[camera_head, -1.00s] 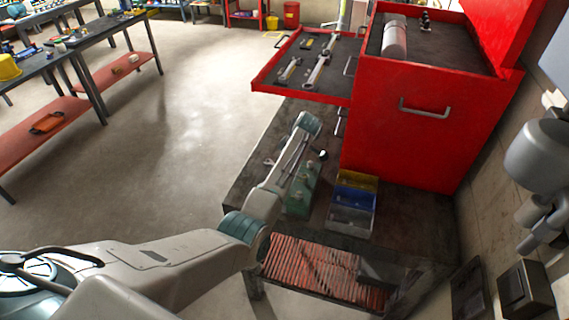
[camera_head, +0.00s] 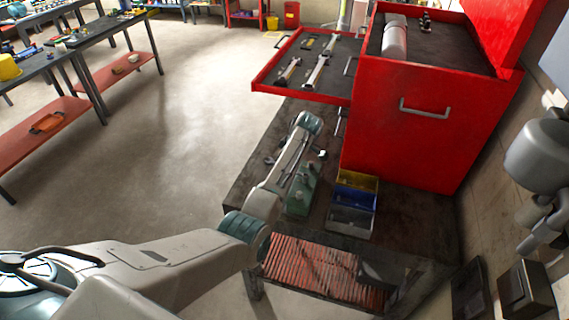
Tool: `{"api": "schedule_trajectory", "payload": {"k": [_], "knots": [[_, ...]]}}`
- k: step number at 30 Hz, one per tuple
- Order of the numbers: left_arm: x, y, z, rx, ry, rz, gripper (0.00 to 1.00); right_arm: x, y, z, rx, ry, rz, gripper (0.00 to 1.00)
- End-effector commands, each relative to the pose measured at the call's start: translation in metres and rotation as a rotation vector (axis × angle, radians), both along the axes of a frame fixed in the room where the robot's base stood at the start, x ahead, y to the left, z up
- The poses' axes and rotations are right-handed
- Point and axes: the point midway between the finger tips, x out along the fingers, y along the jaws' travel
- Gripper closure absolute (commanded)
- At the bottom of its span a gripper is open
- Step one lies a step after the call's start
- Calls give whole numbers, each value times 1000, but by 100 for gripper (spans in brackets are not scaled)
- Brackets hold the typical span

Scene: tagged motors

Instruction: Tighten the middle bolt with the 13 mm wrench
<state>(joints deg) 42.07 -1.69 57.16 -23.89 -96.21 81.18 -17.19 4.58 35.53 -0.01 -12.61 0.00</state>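A green block (camera_head: 302,190) with small light bolt-like parts on top lies on the dark workbench; my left forearm covers its left side. I cannot make out which bolt is the middle one. Two wrenches, a left one (camera_head: 289,72) and a right one (camera_head: 316,70), lie in the open red drawer; their sizes are unreadable. Small metal pieces show on both sides of that forearm, too small to identify. My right gripper (camera_head: 530,243) hangs at the right edge, away from the bench, its fingers unclear.
Yellow (camera_head: 357,180), blue (camera_head: 354,199) and grey (camera_head: 349,219) bins sit right of the block. The wall is close on the right. The floor on the left is open.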

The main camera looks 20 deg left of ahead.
Motion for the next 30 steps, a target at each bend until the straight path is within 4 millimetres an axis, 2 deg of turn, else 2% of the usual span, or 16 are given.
{"api": "schedule_trajectory", "payload": {"k": [14,30], "knots": [[0,0,-2,-1,4,-7,100,0,0,0,0,0,0,64],[-1,0,4,0,1,8,100,0,0,0,0,0,0,64]]}}
